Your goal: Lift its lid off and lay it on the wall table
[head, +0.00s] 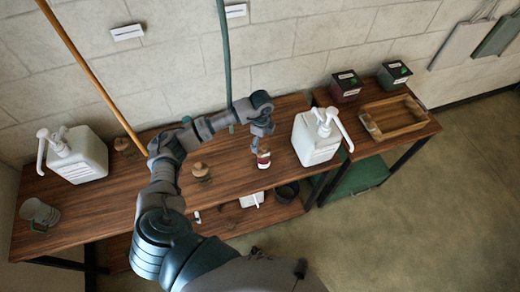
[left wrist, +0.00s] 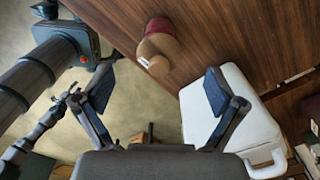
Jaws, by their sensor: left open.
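My left gripper (head: 262,143) is open and empty, above the right part of the wooden wall table (head: 105,195). Its two spread fingers (left wrist: 158,92) also show in the left wrist view. A small jar (head: 263,160) with a dark red band and a pale label stands just below the fingers. It shows beyond the fingertips, apart from them, in the left wrist view (left wrist: 158,47). A white pump bucket (head: 316,140) stands to the right of the gripper, and its side shows behind the right finger (left wrist: 235,110). Another white pump bucket (head: 78,158) stands at the table's left. I cannot tell which lid is meant.
Small brown knobbed items (head: 201,170) sit on the table, and a grey mug (head: 40,214) is at its left end. A side table to the right holds a wooden tray (head: 394,117) and two dark boxes (head: 345,87). An orange pole (head: 90,75) leans on the wall.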

